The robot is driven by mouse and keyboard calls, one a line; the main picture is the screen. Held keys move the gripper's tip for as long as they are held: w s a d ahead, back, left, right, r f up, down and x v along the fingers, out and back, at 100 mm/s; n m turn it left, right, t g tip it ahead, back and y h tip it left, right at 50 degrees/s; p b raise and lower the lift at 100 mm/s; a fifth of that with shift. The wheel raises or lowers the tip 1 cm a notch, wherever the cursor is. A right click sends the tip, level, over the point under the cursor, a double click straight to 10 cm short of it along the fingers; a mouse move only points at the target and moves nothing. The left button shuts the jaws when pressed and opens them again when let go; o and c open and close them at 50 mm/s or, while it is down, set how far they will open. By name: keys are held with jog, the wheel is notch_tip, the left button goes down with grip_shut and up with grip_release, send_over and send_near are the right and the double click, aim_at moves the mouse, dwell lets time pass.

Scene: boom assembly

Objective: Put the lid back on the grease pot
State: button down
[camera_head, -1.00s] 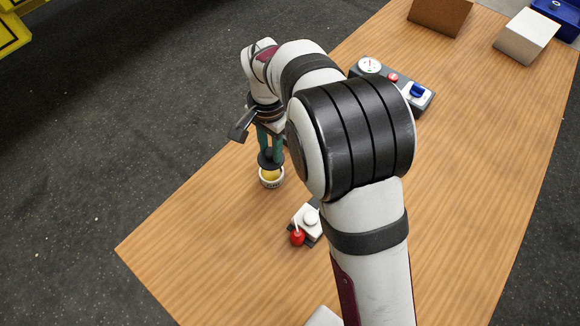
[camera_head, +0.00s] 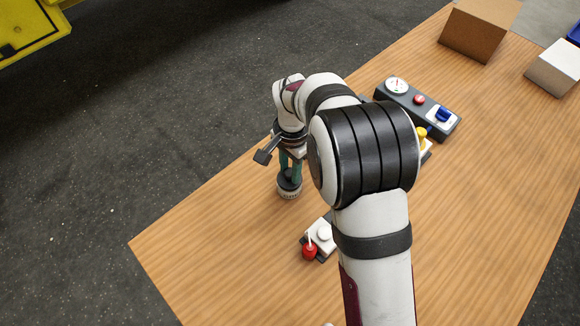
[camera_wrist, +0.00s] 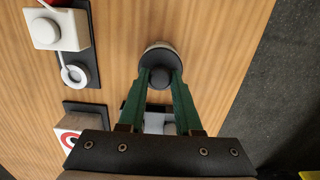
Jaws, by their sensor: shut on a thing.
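The grease pot (camera_head: 289,195) is a small white cup with dark markings, standing upright on the wooden table. The dark round lid (camera_head: 289,184) sits at its mouth, with no yellow grease showing; I cannot tell whether it is fully seated. My gripper (camera_head: 290,178) points down from above with its green fingers shut on the lid. In the wrist view, the fingertips (camera_wrist: 160,75) close on either side of the lid's dark round top (camera_wrist: 160,78). The pale pot (camera_wrist: 157,48) shows just beyond it.
A small block with a white button and red ball (camera_head: 310,251) stands in front of the pot. A dark panel with a gauge and blue switch (camera_head: 418,106) lies behind my arm. Brown (camera_head: 480,28) and white (camera_head: 555,68) boxes stand at the far right. Table left of the pot is clear.

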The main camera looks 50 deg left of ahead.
jog(key=shift+f, duration=0.85)
dwell(0.9)
jog(key=c, duration=0.5)
grip_release()
notch_tip(320, 180, up, 7)
jog(key=shift+r, duration=0.1)
